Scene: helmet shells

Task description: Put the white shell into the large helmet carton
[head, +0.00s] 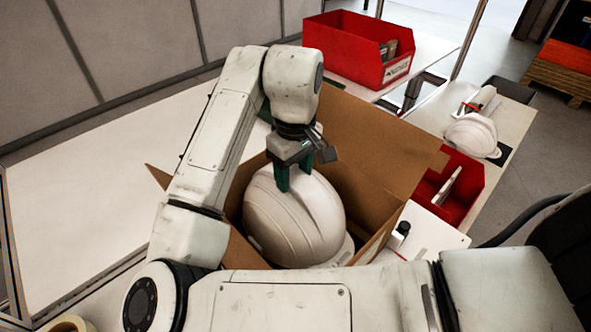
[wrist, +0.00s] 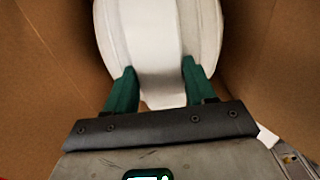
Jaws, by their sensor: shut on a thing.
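The white shell (head: 293,222) is a smooth ridged helmet shell inside the open brown large helmet carton (head: 375,150). My gripper (head: 304,178) reaches down from above, its green fingers shut on the shell's upper part. In the wrist view the shell (wrist: 160,40) lies between and beyond the fingertips (wrist: 158,78), with brown carton walls (wrist: 40,70) on both sides. The shell's underside is hidden, so I cannot tell whether it touches the carton floor. My arm hides part of the carton's left and front sides.
A red bin (head: 345,50) stands behind the carton. Another red bin (head: 462,185) is at its right. A second white shell (head: 472,135) lies on the right-hand bench. The white table top (head: 90,165) is clear at left. A tape roll (head: 70,324) is at the lower left.

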